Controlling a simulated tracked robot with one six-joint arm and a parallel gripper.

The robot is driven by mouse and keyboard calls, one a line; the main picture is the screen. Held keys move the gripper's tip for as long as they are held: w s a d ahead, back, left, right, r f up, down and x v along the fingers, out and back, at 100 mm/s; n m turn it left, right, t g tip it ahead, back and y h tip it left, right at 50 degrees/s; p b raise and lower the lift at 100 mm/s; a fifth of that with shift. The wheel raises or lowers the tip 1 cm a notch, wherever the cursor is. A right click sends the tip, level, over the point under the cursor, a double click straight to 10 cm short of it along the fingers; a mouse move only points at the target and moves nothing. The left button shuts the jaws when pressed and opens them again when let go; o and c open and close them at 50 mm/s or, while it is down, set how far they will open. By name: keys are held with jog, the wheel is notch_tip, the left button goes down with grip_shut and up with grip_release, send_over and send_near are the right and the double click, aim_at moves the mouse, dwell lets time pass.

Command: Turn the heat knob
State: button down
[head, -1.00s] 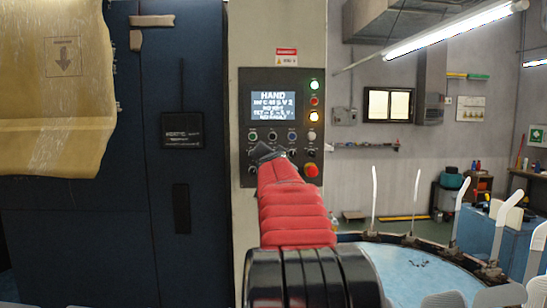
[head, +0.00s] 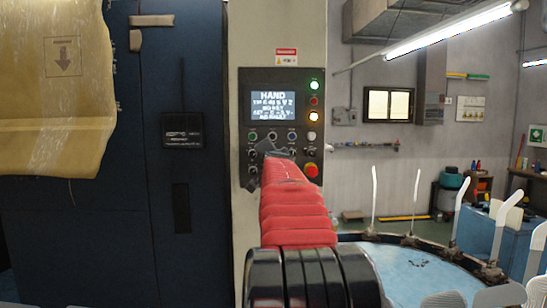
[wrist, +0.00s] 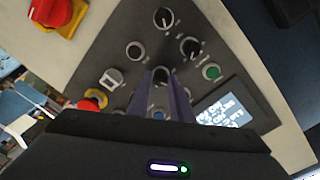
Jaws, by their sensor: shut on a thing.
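The control panel (head: 244,102) stands ahead, with a lit screen, buttons and several black knobs. In the wrist view my gripper (wrist: 161,85) points at the panel. Its two fingers are shut on a black knob (wrist: 160,75), one on each side. Two other black knobs (wrist: 163,18) (wrist: 190,47) sit beyond it on the panel. I cannot read the labels, so I cannot tell which knob is the heat one. In the head view my red-sleeved arm hides part of the lower panel, and the gripper's contact is hidden there.
A red emergency button (head: 312,170) is right beside my arm. A red and yellow switch (wrist: 55,12) shows in the wrist view. A dark blue cabinet (head: 170,240) stands on the left. A round blue table (head: 420,270) with upright white sock forms is on the right.

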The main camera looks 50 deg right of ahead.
dwell(0.4)
jog(key=c, duration=1.6)
grip_release()
jog(key=shift+s, duration=0.1)
